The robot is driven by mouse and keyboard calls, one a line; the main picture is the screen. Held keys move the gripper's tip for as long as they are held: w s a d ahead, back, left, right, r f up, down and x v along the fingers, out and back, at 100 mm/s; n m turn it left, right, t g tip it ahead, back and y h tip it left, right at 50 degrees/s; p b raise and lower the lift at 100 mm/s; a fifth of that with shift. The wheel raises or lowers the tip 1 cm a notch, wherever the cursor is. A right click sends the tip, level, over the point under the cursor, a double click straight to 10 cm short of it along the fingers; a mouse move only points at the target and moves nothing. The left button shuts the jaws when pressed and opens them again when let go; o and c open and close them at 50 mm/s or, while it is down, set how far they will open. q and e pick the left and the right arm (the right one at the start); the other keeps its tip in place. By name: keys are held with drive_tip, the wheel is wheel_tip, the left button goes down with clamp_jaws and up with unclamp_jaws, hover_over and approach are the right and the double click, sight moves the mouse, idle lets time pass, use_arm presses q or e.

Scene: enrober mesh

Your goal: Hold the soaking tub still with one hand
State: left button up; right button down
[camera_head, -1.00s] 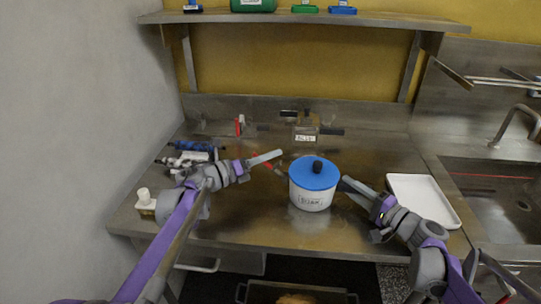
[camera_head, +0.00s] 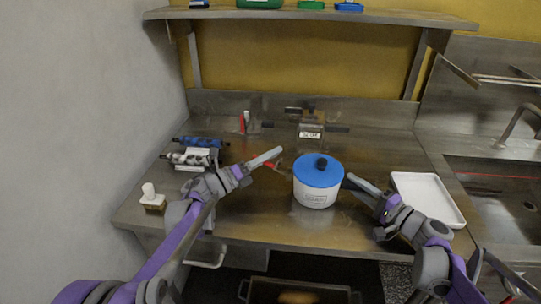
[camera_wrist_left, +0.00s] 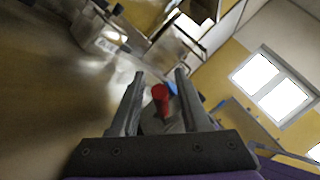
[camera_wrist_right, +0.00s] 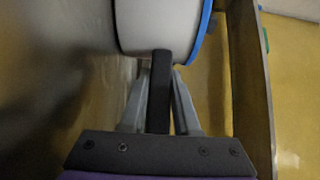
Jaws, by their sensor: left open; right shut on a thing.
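The soaking tub (camera_head: 315,196) is a white round pot with a blue lid (camera_head: 318,172), a black knob on top and a label on its front. It stands upright on the steel worktop. My right gripper (camera_head: 352,182) is at its right side. In the right wrist view its fingers (camera_wrist_right: 158,95) are shut on a dark bar-shaped handle (camera_wrist_right: 159,85) that meets the tub's white wall (camera_wrist_right: 155,20). My left gripper (camera_head: 272,157) is open, left of the tub and apart from it. In the left wrist view a red cylinder (camera_wrist_left: 160,95) shows between its fingers (camera_wrist_left: 158,80); contact is unclear.
A white tray (camera_head: 428,198) lies right of the tub, by the sink (camera_head: 495,192). Roller-like tools (camera_head: 192,159) and a small white-topped bottle (camera_head: 152,196) are at left. A labelled metal container (camera_head: 310,132) stands behind the tub. A shelf (camera_head: 310,14) runs overhead.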

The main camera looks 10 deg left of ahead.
use_arm(q)
drive_tip(key=v, duration=0.7)
drive_tip(key=shift+s+a, duration=0.15)
drive_tip(key=shift+a, duration=0.05)
use_arm(e)
drive_tip(key=c, duration=0.6)
unclamp_jaws()
drive_tip(key=shift+o, duration=0.2)
drive_tip(key=shift+s+d, duration=0.1)
